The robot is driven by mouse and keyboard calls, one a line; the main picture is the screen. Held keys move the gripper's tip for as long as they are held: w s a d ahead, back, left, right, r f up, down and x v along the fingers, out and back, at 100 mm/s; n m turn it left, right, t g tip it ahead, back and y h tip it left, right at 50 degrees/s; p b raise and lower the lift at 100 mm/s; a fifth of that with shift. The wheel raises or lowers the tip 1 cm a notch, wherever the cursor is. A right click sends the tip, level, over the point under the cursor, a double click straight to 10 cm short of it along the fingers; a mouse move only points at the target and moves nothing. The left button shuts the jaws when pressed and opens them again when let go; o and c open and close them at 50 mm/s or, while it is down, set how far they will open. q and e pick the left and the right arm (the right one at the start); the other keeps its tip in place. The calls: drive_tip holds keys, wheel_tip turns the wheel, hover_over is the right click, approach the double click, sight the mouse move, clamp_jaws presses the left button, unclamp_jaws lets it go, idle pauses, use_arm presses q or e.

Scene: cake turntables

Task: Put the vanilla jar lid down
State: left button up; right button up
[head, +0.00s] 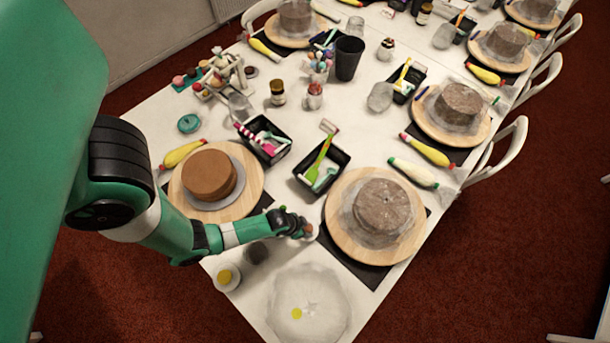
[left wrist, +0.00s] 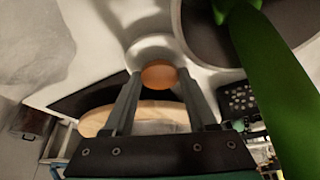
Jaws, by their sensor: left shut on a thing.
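My left gripper (head: 303,230) is shut on the vanilla jar lid (head: 312,233), between the two cake turntables at the table's near side. In the left wrist view the fingertips (left wrist: 159,80) close on the lid's round orange-brown knob (left wrist: 159,74), and its pale disc (left wrist: 150,48) shows beyond. Most of the lid is hidden by the gripper in the head view. An open white jar with yellow contents (head: 227,277) stands at the near left edge, apart from the gripper. My right gripper is not in view.
A turntable with a brown cake (head: 209,176) is to the left. A turntable with a grey-brown cake (head: 382,207) is to the right, close to the gripper. A dark jar (head: 257,252) and a clear round dish (head: 308,305) are nearby. A black tray (head: 321,170) holds tools.

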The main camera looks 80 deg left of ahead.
use_arm(q)
drive_tip(key=shift+f+b, duration=0.4)
drive_tip(key=shift+f, duration=0.05)
drive_tip(key=o, duration=1.3)
drive_tip(key=shift+r, duration=0.1)
drive_tip(key=shift+r+p, duration=0.25)
drive_tip(key=shift+p, duration=0.05)
drive_tip(key=p+v, duration=0.5)
drive_tip(key=v, duration=0.7)
drive_tip(key=shift+r, duration=0.2)
